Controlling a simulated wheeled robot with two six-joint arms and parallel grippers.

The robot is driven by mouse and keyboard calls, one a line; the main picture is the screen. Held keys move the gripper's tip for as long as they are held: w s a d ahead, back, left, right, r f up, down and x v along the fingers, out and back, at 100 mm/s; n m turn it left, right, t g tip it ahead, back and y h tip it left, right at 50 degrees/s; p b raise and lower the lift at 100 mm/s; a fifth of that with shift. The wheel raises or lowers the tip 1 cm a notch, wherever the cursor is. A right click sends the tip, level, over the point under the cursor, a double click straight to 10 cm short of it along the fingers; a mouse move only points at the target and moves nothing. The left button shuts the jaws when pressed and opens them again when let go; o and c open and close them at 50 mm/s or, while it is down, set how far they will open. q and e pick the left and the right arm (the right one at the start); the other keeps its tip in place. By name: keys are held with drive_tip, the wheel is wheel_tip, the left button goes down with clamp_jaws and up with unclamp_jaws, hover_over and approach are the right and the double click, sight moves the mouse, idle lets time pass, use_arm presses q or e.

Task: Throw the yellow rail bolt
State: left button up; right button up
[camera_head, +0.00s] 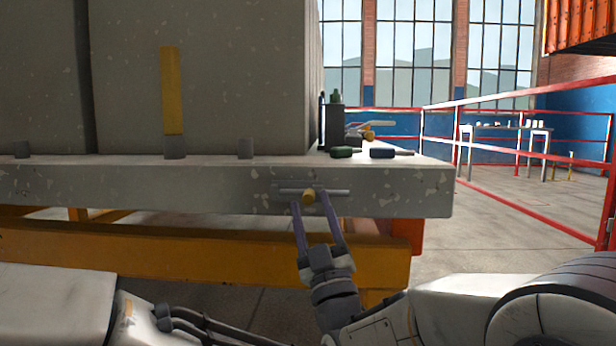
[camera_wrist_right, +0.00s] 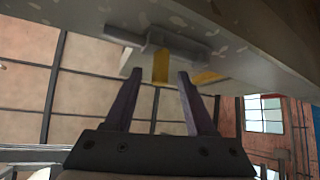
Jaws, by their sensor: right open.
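The yellow rail bolt knob (camera_head: 308,196) sits on a grey bolt bar (camera_head: 335,191) on the front face of the grey rail (camera_head: 390,190), near its right end. My right gripper (camera_head: 311,206) is open, with its two fingers reaching up to either side of the knob. In the right wrist view the yellow knob (camera_wrist_right: 161,66) hangs below its grey bar, between and beyond the open fingertips (camera_wrist_right: 157,76). I cannot tell whether the fingers touch it. My left gripper is out of view; an arm of mine shows at the lower left.
Large grey panels (camera_head: 210,80) stand on the rail, one with a yellow strip (camera_head: 171,90). A green-handled tool (camera_head: 342,152) and a dark-handled tool (camera_head: 385,153) lie on top. A yellow beam (camera_head: 200,245) runs below. Red railings (camera_head: 540,157) and open floor are at right.

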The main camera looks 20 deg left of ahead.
sight(308, 192)
drive_tip(key=shift+p+x, duration=0.95)
drive_tip(key=shift+x, duration=0.6)
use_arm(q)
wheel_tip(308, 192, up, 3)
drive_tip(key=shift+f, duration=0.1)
use_arm(e)
drive_tip(key=shift+f, duration=0.1)
clamp_jaws()
